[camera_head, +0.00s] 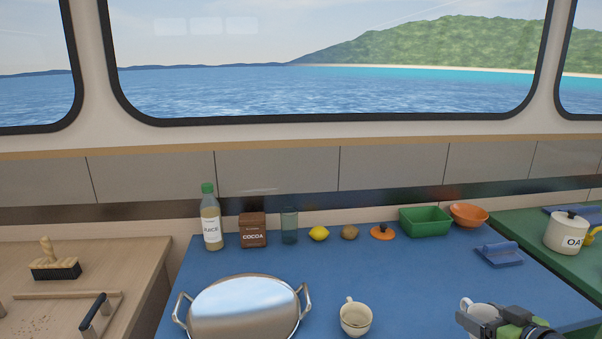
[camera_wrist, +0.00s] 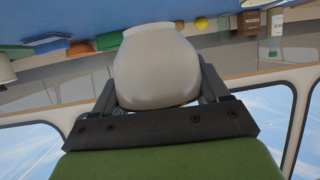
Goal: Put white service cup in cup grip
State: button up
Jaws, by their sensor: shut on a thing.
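My gripper (camera_head: 490,322) is at the bottom right of the head view, above the blue table. It is shut on a white cup (camera_head: 479,309), whose handle shows at its upper left. The wrist view shows the cup's rounded pale body (camera_wrist: 157,65) between the two dark fingers; its inside is hidden there. A second, cream cup (camera_head: 356,319) stands upright on the table, left of my gripper. A blue piece with a raised bar (camera_head: 499,254) lies on the table behind my gripper. I cannot tell whether it is the cup grip.
A large silver tray (camera_head: 243,308) lies at the left of the table. Along the back stand a juice bottle (camera_head: 211,218), cocoa box (camera_head: 253,230), glass (camera_head: 289,226), lemon (camera_head: 319,233), green bin (camera_head: 425,221) and orange bowl (camera_head: 468,215). The table's middle is clear.

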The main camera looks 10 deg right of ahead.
jog(key=shift+s+a, duration=0.2)
jog(key=shift+s, duration=0.15)
jog(key=a+f+n+g+y+p, duration=0.2)
jog(key=a+n+y+p, duration=0.1)
jog(key=a, duration=0.5)
jog(key=a+f+n+g+y+p, duration=0.1)
jog(key=a+f+n+y+p, duration=0.1)
jog(key=a, duration=0.7)
jog(key=w+a+f+n+g+y+p, duration=0.1)
jog(key=a+f+n+g+y+p, duration=0.1)
jog(key=a, duration=0.6)
jog(key=f+n+y+p, duration=0.1)
jog(key=n+y+p, duration=0.1)
jog(key=shift+a+n+g+y, duration=0.3)
jog(key=shift+a+n+y, duration=0.05)
jog(key=shift+n+y, duration=0.05)
jog(key=shift+w, duration=0.15)
